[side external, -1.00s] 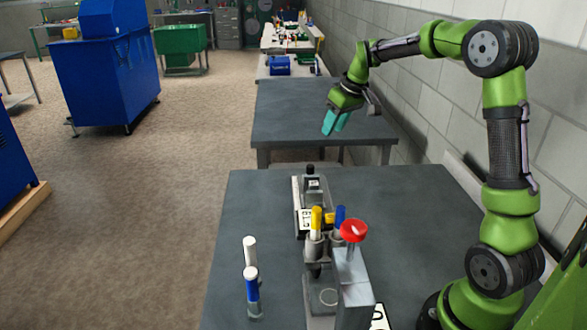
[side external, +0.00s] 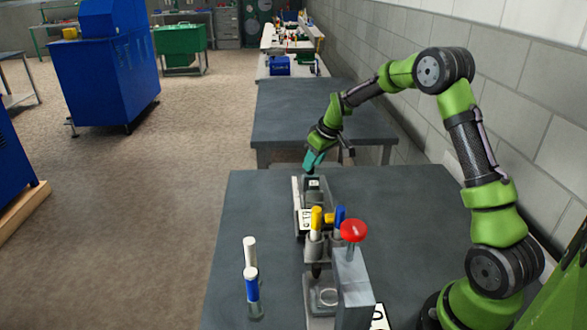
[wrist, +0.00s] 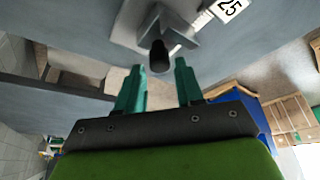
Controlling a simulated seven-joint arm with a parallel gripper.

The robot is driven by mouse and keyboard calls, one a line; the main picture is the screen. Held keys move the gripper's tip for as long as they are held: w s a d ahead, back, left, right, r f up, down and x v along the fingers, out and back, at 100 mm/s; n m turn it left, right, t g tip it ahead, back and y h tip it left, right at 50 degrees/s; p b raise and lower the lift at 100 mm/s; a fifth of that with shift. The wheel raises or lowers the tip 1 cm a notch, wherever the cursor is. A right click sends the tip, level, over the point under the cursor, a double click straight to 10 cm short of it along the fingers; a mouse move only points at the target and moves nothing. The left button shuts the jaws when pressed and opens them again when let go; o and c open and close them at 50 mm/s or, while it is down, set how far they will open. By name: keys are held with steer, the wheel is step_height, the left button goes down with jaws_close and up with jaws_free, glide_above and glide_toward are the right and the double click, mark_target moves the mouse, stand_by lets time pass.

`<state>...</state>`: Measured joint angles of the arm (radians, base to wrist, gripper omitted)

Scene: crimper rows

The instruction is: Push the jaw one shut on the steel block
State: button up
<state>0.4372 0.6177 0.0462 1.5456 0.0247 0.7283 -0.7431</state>
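My gripper (side external: 311,168) is at the far end of a grey crimper fixture (side external: 297,195) on the near table. In the wrist view its two teal fingers (wrist: 160,68) are apart with a gap between them. A dark round knob (wrist: 160,56) on a grey jaw-like part (wrist: 170,25) appears just past the fingertips, in line with the gap; I cannot tell whether they touch. In the side view the gripper hides the knob, and a grey piece (side external: 314,184) shows just below the fingers. I cannot clearly pick out the steel block or the jaw's number.
A nearer press with a red knob (side external: 354,230) and a metal column (side external: 354,285) stands in front. Yellow (side external: 316,217) and blue (side external: 340,217) handles rise beside it. The right part of the table (side external: 420,205) is clear.

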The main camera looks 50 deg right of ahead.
mark_target(311, 176)
steer(key=shift+x, duration=0.9)
steer(key=shift+c, duration=0.2)
jaws_close()
steer(key=shift+s+a, duration=1.4)
steer(key=shift+o, duration=0.2)
jaws_free()
steer(key=shift+r, duration=0.1)
steer(key=v, duration=1.6)
steer(key=shift+s+r, duration=0.2)
steer(key=shift+r, duration=0.1)
